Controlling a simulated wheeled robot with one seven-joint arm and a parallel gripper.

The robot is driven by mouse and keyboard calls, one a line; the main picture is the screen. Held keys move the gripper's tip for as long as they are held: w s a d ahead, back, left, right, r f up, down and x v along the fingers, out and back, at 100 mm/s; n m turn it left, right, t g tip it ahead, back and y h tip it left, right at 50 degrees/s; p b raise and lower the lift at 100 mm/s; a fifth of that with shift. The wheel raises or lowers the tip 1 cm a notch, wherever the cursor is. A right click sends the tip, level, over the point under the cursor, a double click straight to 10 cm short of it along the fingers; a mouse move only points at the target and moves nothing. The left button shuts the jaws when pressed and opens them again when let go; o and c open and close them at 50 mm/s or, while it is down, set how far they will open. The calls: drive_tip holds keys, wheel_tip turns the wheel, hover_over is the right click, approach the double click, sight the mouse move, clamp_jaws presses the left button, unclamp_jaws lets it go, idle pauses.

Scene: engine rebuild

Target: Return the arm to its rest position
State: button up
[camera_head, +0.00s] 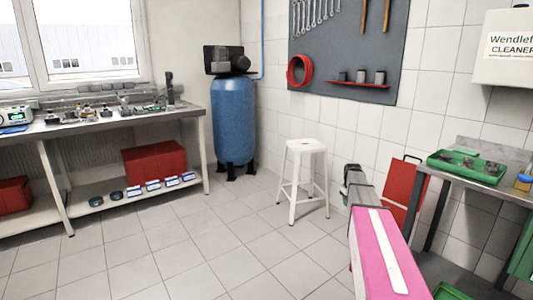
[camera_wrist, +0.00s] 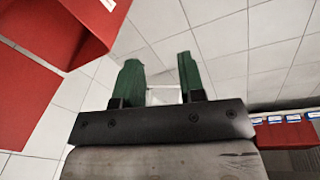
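My gripper (camera_wrist: 158,82) shows in the wrist view with its two green fingers apart and no object seen held between them. A pale patch (camera_wrist: 163,96) shows in the gap beyond the fingers; I cannot tell whether it is part of the white stool. In the head view my pink arm (camera_head: 385,250) reaches from the lower right toward the middle, over the floor. Its far end is grey and small there, and the fingers cannot be made out.
A white stool (camera_head: 306,150) stands just beyond my arm. A red panel (camera_head: 401,185) stands right of it, beside a bench with a green tray (camera_head: 467,167). A workbench (camera_head: 100,122) lines the left, near a blue tank (camera_head: 233,120). The tiled floor (camera_head: 190,245) at left is clear.

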drive_tip(key=s+a+f+m, duration=0.1)
drive_tip(key=s+a+f, duration=0.1)
drive_tip(key=s+a, duration=0.5)
drive_tip(key=s+a+f+m, duration=0.1)
drive_tip(key=s+a+f, duration=0.1)
drive_tip(key=s+a, duration=0.6)
drive_tip(key=s+a+f+m+g+y, duration=0.1)
drive_tip(key=s+a+f, duration=0.2)
drive_tip(key=s, duration=1.4)
drive_tip(key=a, duration=0.4)
drive_tip(key=shift+s+a, duration=0.35)
drive_tip(key=shift+s, duration=0.05)
